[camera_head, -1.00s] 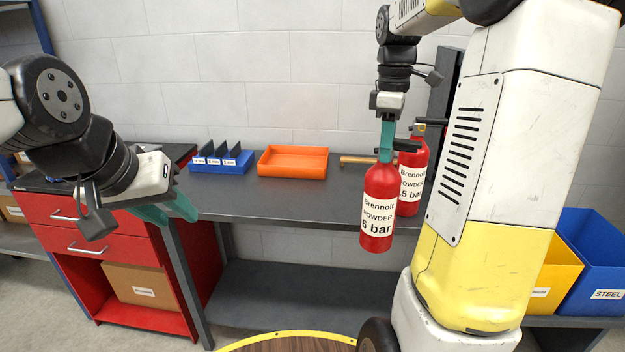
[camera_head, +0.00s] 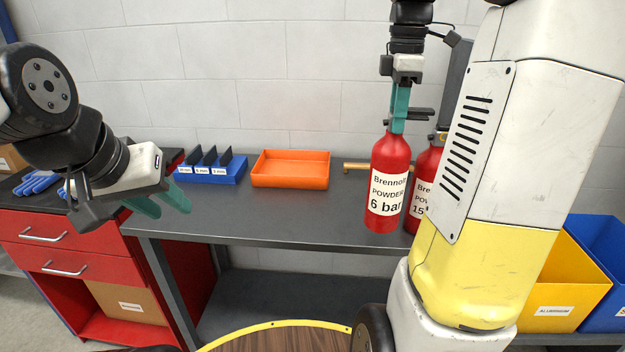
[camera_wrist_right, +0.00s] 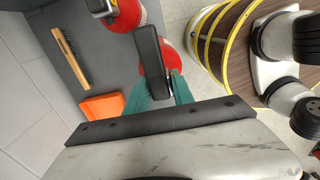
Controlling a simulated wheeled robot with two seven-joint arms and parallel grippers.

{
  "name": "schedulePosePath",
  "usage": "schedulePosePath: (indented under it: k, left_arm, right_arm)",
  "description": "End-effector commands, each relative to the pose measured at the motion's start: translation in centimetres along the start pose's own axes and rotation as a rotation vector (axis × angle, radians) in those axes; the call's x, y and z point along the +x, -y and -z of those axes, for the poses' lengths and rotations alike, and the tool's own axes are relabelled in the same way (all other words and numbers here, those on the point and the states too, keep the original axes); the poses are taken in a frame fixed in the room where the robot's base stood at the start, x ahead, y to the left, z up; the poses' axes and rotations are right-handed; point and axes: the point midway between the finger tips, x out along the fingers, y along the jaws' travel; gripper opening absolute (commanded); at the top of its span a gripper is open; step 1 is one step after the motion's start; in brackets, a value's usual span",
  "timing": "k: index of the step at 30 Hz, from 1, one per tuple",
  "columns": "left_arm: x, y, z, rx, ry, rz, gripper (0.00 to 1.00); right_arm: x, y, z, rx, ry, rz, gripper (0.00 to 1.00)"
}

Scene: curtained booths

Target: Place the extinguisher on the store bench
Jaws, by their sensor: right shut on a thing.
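A red extinguisher (camera_head: 388,185) labelled "Brennolt POWDER 6 bar" hangs upright from my right gripper (camera_head: 399,110), which is shut on its top. In the head view it appears at the bench's front edge; I cannot tell whether its base touches anything. In the right wrist view the teal fingers (camera_wrist_right: 160,92) close around its black handle (camera_wrist_right: 152,60). The grey bench (camera_head: 270,220) runs along the wall. My left gripper (camera_head: 165,205) is open and empty, left of the bench front.
An orange tray (camera_head: 290,183), a blue holder with dark dividers (camera_head: 212,176) and a wooden-handled brush (camera_wrist_right: 70,55) lie on the bench. Yellow (camera_head: 562,290) and blue (camera_head: 605,265) bins stand at right. The bench front middle is clear.

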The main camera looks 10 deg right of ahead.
Motion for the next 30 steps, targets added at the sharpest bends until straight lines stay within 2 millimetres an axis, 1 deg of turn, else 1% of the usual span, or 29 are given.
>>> schedulePosePath:
  k: [4,7,11,21,25,30]
  left_arm:
    - [0.0,0.0,0.0,0.0,0.0,0.0,0.36]
    - [0.0,0.0,0.0,0.0,-0.001,0.0,0.36]
    - [0.0,0.0,0.0,0.0,-0.001,0.0,0.36]
    - [0.0,0.0,0.0,0.0,0.0,0.0,0.36]
    - [0.0,0.0,0.0,0.0,0.0,0.0,0.36]
    - [0.0,0.0,0.0,0.0,0.0,0.0,0.36]
  right_arm:
    - [-0.1,-0.2,0.6,-0.002,0.0,-0.003,0.0]
    - [0.0,-0.7,1.8,-0.003,-0.001,-0.003,0.0]
    - [0.3,-1.5,4.2,-0.005,-0.001,-0.003,0.0]
    - [0.9,-3.7,11.0,-0.005,-0.002,-0.003,0.0]
    - [1.1,-4.3,12.8,-0.002,-0.001,-0.004,0.0]
    - [1.2,-4.8,13.8,0.0,-0.001,-0.004,0.0]
